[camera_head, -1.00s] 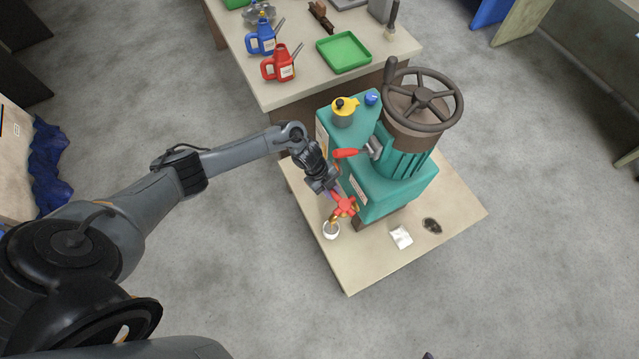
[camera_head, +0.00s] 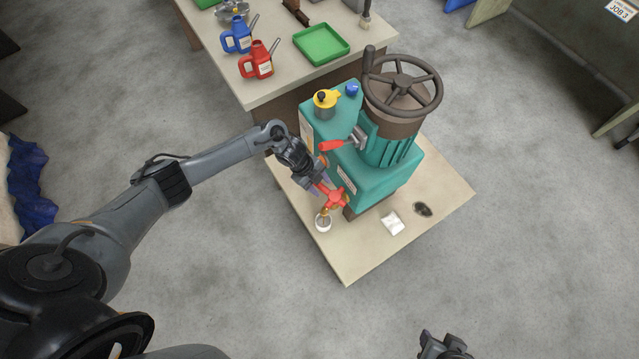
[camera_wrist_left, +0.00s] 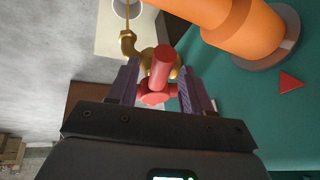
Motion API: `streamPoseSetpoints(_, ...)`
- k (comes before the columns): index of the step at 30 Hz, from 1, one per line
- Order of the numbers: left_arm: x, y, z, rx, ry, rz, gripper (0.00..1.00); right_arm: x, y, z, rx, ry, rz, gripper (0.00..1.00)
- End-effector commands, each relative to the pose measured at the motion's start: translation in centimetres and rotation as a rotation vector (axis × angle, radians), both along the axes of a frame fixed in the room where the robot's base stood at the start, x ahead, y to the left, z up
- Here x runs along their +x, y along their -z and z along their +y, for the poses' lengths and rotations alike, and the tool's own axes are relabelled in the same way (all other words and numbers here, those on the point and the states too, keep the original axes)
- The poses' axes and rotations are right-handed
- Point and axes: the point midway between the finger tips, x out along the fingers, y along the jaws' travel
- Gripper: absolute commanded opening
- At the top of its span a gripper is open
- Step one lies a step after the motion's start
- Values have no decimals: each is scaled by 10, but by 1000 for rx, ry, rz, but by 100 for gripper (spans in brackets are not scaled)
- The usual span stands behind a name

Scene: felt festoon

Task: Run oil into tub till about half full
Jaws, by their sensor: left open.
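A teal machine (camera_head: 372,170) stands on a low table. A brass tap (camera_wrist_left: 128,43) with a red handle (camera_head: 336,198) sits at its lower front corner. The white tub (camera_head: 323,225) stands under the spout. A thin amber stream (camera_wrist_left: 127,14) runs from the spout into the tub, which is partly cut off in the left wrist view (camera_wrist_left: 122,12). The oil level in it is too small to read. My left gripper (camera_head: 322,187) is open, with its fingers either side of the red handle (camera_wrist_left: 160,70). My right gripper (camera_head: 443,348) shows at the bottom edge, empty-looking, its jaws unclear.
An orange cylinder (camera_wrist_left: 240,30) on the machine is close to my left fingers. A white cloth (camera_head: 392,223) and dark patch (camera_head: 423,209) lie on the low table (camera_head: 362,262). Red (camera_head: 258,62) and blue (camera_head: 238,38) oil cans and a green tray (camera_head: 321,44) are on the bench behind.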

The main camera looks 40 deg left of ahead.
Motion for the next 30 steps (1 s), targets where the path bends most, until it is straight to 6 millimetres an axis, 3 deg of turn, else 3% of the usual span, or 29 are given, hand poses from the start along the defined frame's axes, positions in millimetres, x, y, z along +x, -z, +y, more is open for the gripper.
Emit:
streamPoseSetpoints(18, -13, -82, 37, 1, 0, -1, 49, 0, -16, -2, -8, -6, -1, 43)
streamPoseSetpoints(30, -15, -95, 42, 0, 0, 0, 49, 0, -17, 0, 0, 0, -1, 43)
